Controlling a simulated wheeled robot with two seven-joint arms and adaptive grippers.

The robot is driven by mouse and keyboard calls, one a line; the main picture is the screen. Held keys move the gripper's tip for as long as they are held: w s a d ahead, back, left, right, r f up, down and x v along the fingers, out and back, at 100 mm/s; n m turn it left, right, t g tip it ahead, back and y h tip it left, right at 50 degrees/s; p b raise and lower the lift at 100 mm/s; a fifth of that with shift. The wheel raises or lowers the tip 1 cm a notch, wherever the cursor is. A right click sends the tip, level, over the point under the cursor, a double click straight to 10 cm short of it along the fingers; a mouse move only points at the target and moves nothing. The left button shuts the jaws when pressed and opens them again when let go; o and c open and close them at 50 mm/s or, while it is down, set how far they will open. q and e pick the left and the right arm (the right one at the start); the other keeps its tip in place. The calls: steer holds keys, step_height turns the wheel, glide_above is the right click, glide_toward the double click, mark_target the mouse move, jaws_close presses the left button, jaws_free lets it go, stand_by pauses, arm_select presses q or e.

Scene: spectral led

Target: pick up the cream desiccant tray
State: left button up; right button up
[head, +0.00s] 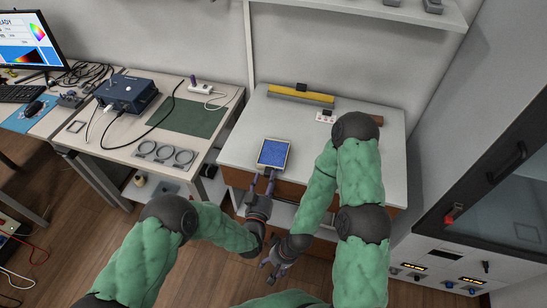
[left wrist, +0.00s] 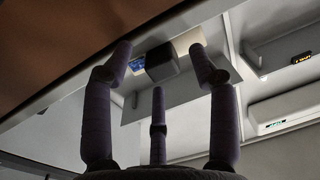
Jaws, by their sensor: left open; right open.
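The cream desiccant tray (head: 287,156) lies flat near the front left edge of the white worktop, with a blue fill inside its pale rim. My left gripper (head: 262,178) is just in front of the tray in the head view, its open fingers pointing toward the near edge. I cannot tell whether they touch it. In the left wrist view my open left gripper (left wrist: 160,75) shows three dark fingers, with a cream and blue thing partly hidden behind a dark block between them. My right gripper (head: 277,266) is open, low in front of the worktop, and appears empty.
The white worktop (head: 350,170) has a yellow-and-black bar (head: 300,96) and a small white device (head: 325,117) at the back. The left bench holds a blue box (head: 127,92), a green mat (head: 187,118) and several grey rings (head: 165,154). A grey cabinet (head: 470,180) stands right.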

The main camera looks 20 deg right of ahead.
arm_select(q)
jaws_close()
steer(key=shift+s, duration=0.1)
steer(key=shift+r+p, duration=0.3)
steer(key=shift+r, duration=0.1)
step_height(320, 180, up, 2)
steer(key=shift+r+p, duration=0.25)
steer(key=shift+p, duration=0.35)
steer(key=s+a+r+p, duration=0.4)
steer(key=s+a+r, duration=0.4)
steer(key=a, duration=0.3)
steer(key=shift+s+r+p, duration=0.2)
steer(key=shift+r+p, duration=0.2)
steer(key=shift+r, duration=0.5)
